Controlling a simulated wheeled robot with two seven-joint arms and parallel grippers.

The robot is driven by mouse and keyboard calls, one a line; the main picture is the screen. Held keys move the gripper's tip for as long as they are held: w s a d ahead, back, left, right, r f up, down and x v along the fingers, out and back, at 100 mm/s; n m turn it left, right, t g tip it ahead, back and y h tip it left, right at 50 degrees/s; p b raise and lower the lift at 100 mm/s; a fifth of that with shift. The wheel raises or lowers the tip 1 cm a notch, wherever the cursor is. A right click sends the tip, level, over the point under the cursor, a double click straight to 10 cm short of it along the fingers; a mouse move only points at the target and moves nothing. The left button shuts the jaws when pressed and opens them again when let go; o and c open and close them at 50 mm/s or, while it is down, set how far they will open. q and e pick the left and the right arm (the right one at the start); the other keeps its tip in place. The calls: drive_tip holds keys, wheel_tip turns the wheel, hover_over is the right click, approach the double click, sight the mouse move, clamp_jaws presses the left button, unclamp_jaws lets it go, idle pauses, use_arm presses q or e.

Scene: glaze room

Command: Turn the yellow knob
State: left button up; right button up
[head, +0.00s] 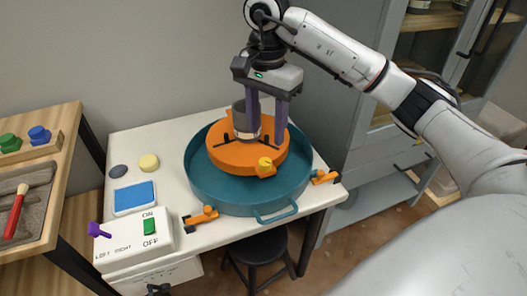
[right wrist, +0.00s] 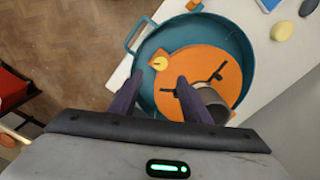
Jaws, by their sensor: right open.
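The yellow knob (head: 265,162) sits on an orange block at the front edge of a round orange disc (head: 225,152). In the right wrist view the knob (right wrist: 159,63) shows just beyond the fingertips. My right gripper (head: 266,138) points down over the disc with its purple fingers apart and nothing between them. In the right wrist view the gripper's fingers (right wrist: 160,79) lie to either side of the knob's line. I cannot tell how high the tips are above the disc. My left gripper is not in view.
A grey cylinder (head: 240,121) stands on the disc by the fingers. The disc lies inside a teal basin (head: 204,190) on a white table (head: 127,145). A switch box (head: 120,244), a blue pad (head: 134,196) and orange clamps (head: 201,216) are on the table.

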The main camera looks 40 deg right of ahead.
sight(266, 161)
wheel_tip(266, 161, down, 9)
drive_tip(key=shift+a+r, duration=0.1)
idle(0.3)
drive_tip(key=c, duration=1)
drive_tip(key=shift+c, duration=0.2)
